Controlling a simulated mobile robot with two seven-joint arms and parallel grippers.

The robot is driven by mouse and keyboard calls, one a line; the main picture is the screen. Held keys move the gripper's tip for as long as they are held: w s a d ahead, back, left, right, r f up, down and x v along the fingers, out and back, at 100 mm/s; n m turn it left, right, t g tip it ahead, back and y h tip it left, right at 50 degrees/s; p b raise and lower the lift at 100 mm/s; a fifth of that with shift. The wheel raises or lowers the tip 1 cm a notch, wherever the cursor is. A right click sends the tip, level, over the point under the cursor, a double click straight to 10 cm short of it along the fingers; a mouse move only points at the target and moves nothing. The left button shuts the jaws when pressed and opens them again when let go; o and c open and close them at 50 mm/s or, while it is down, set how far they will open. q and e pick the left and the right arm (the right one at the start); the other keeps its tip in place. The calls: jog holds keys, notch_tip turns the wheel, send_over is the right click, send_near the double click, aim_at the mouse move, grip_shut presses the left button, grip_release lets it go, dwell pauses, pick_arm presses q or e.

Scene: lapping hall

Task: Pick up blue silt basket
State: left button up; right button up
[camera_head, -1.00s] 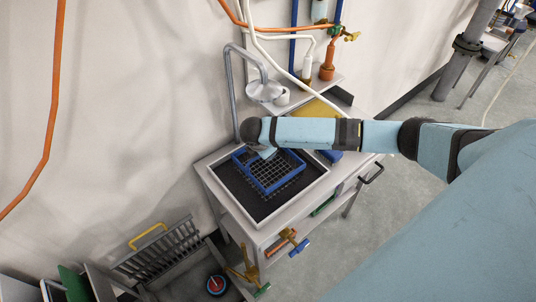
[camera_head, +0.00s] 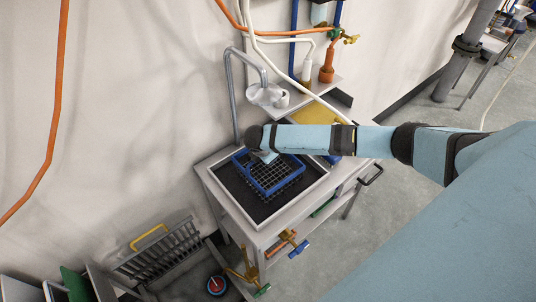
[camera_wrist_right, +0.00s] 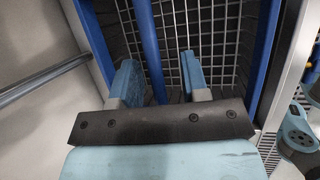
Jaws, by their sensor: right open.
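The blue silt basket (camera_head: 287,183) is an open blue frame with a dark wire mesh floor. It sits in the dark recessed top of a pale sink bench (camera_head: 262,226). My right gripper (camera_head: 267,157) is over the far left part of the basket, partly hidden by its own wrist. In the right wrist view the gripper (camera_wrist_right: 159,68) is open, its two fingers on either side of a blue bar of the basket (camera_wrist_right: 150,48), with gaps showing. Contact with the bar cannot be told. My left gripper is not in view.
A yellow panel (camera_head: 312,112) lies beyond my arm. A slatted grey rack (camera_head: 165,250) stands at lower left. Open floor lies right.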

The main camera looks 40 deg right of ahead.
grip_shut()
dwell(0.9)
dwell(0.4)
